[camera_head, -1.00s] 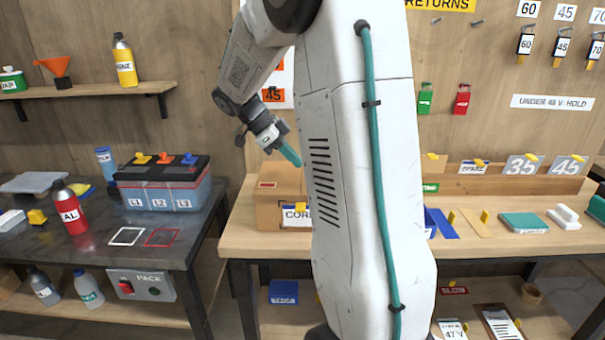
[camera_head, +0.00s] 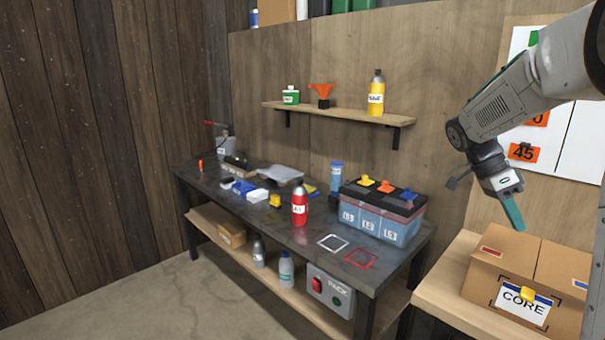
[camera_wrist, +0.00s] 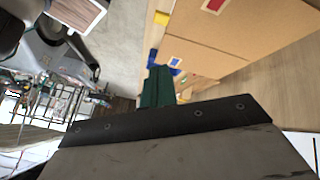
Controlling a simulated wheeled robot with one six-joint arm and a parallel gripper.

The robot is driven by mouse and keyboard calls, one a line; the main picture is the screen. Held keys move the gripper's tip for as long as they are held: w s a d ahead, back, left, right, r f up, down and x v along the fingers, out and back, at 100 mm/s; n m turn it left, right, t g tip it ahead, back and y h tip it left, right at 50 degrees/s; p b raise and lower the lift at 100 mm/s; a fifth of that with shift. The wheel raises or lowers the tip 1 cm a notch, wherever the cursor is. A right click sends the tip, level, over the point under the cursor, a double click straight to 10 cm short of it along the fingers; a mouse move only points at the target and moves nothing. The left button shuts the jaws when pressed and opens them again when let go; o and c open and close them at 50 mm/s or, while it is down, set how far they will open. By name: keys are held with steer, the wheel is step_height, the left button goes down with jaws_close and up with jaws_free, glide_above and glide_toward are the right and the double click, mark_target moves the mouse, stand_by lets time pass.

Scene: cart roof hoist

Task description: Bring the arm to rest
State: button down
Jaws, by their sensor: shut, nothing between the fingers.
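My gripper (camera_head: 513,212) hangs at the right of the head view, its teal fingers together and pointing down, with nothing held. It appears just beside the upper left of the cardboard box labelled CORE (camera_head: 522,303); I cannot tell the exact gap. In the wrist view the dark green fingers (camera_wrist: 157,88) are closed, with the cardboard box (camera_wrist: 215,45) beyond them to the right. My arm comes in from the upper right of the head view, bent down at the wrist.
A dark bench (camera_head: 300,240) holds a battery pack (camera_head: 380,215), a red bottle (camera_head: 299,205) and small items. A wall shelf (camera_head: 340,112) carries a yellow bottle (camera_head: 376,92) and an orange funnel (camera_head: 322,92). Floor (camera_head: 150,310) at the lower left is clear.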

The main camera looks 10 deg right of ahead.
steer(key=s+a+f+n+t+y, duration=0.1)
steer(key=s+a+n+t+y, duration=0.3)
steer(key=s+a+n, duration=1.7)
steer(key=shift+s+a+f+n+t, duration=0.2)
steer(key=shift+a+n+t, duration=0.7)
steer(key=shift+a+t, duration=0.9)
